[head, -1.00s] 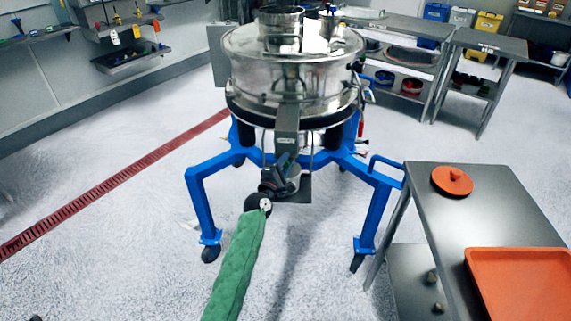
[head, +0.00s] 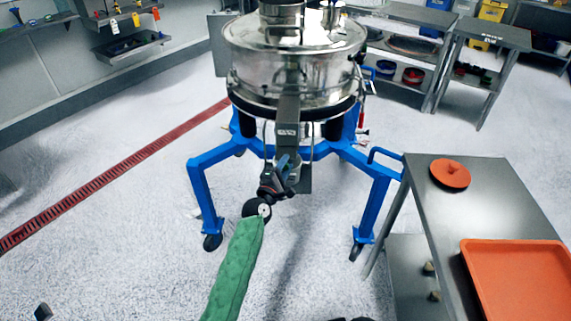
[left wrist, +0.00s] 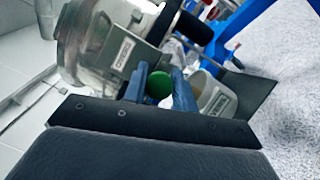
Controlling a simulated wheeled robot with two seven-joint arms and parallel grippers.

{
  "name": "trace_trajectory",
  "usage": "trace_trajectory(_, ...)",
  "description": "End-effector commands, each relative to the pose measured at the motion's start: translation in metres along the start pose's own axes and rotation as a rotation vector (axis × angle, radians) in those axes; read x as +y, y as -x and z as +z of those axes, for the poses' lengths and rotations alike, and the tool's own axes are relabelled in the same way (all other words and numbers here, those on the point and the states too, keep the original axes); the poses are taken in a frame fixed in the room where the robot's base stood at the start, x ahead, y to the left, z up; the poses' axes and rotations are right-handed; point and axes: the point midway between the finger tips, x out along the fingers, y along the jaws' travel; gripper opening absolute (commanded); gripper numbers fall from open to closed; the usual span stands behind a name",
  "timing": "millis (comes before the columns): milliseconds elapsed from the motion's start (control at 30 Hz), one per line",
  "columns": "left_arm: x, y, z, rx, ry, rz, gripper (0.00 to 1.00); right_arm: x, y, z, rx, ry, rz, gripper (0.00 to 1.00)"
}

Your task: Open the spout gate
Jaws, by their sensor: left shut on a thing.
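The steel sifter (head: 300,70) stands on a blue wheeled frame. Its grey spout (head: 288,108), with a small label, slopes down at the front. My left gripper (head: 283,163) is at the lower end of the spout. In the left wrist view, its blue fingers (left wrist: 158,88) are shut on a round green knob (left wrist: 158,84). The knob is hidden in the head view. A pale labelled container (left wrist: 213,97) and a dark flat plate (left wrist: 248,97) show just beyond the fingers. The position of the gate itself is not clear. My right gripper is not clearly seen.
A steel table (head: 478,192) at the right holds an orange lid (head: 450,173) and an orange tray (head: 515,243). The blue frame legs (head: 203,200) flank my left arm. Steel benches (head: 485,37) stand at the back right. The floor at the left is open.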

Motion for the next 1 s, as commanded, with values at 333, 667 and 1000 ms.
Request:
trace_trajectory(333,0.001,0.000,0.000,0.000,0.000,0.001,0.48,0.000,-0.001,0.001,-0.001,0.001,0.000,0.36)
trace_trajectory(667,-0.002,0.019,-0.001,0.000,0.000,0.000,0.48,-0.002,-0.005,0.000,0.012,0.002,-0.007,0.36)
trace_trajectory(1000,-0.001,0.066,-0.001,0.001,0.000,0.001,0.48,-0.013,-0.018,-0.004,0.043,0.011,-0.031,0.36)
